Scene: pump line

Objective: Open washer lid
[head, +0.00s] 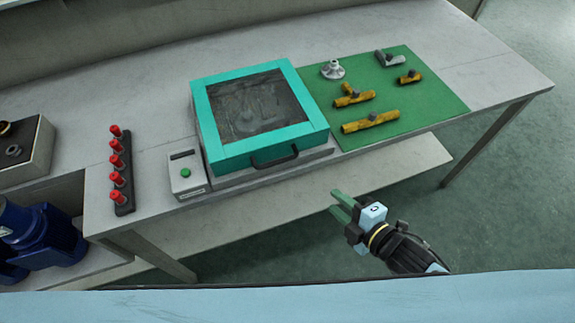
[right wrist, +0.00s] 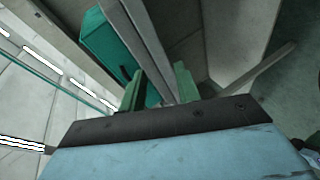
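The washer is a low box on the bench with a teal-framed lid (head: 205,118) and a dark see-through window. The lid lies shut. A black bar handle (head: 275,158) is on its front edge. A small grey control box (head: 187,177) with a green button stands at its left. My right gripper (head: 338,203) is in front of the bench, to the right of and nearer than the handle, apart from it. Its green fingers are apart with nothing between them in the right wrist view (right wrist: 160,88). That view also shows the teal lid (right wrist: 108,45). My left gripper is not in view.
A green mat (head: 440,105) right of the washer holds several brass and grey fittings. A black strip with red-topped pieces (head: 118,172) is at the left, near a blue machine (head: 40,235). A lower shelf (head: 400,163) runs under the bench.

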